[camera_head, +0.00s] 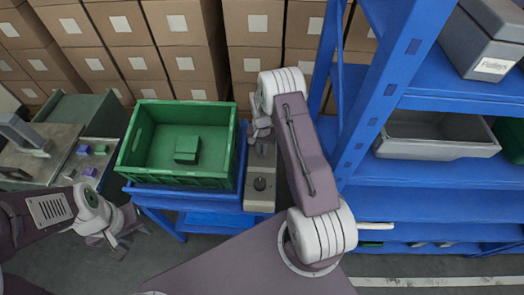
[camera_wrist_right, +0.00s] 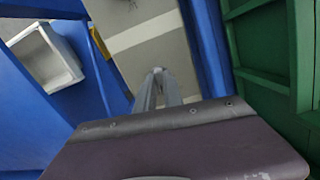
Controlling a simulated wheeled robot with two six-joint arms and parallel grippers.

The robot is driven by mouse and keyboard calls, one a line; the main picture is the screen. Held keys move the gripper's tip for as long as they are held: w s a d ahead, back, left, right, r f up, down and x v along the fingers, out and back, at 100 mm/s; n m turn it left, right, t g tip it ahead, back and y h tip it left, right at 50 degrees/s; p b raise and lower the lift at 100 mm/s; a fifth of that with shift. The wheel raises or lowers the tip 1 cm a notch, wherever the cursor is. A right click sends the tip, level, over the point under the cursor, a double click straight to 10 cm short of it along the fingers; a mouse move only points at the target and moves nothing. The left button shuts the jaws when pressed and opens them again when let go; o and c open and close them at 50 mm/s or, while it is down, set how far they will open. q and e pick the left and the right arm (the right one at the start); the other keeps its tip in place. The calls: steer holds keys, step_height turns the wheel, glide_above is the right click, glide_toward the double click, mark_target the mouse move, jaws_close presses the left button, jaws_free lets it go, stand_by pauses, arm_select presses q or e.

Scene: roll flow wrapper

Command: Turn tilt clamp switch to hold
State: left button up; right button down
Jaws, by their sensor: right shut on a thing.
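A beige control box (camera_head: 261,200) stands on the blue stand's right end, beside the green crate. A dark round knob (camera_head: 259,184) shows on its nearer half. My right gripper (camera_head: 262,138) is over the box's far half, shut on what appears to be the tilt clamp switch, which the gripper mostly hides. In the right wrist view its fingertips (camera_wrist_right: 158,72) are close together over a pale surface; the held part cannot be made out. No switch marking is readable. My left gripper (camera_head: 118,243) hangs empty at lower left, its fingers apart, away from the box.
The green crate (camera_head: 180,109) on the blue stand (camera_head: 175,205) holds a small green box (camera_head: 187,149). A blue shelf rack (camera_head: 375,110) with grey bins (camera_head: 436,148) rises close to my right arm. Cardboard boxes (camera_head: 180,40) stand behind. A cluttered workbench (camera_head: 50,165) is at left.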

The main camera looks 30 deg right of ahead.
mark_target(262, 152)
steer(key=shift+m, duration=2.2)
steer(key=c, duration=1.5)
jaws_free()
steer(key=shift+o, duration=0.2)
step_height(262, 152, up, 9)
steer(key=b, duration=0.1)
steer(key=shift+r, duration=0.1)
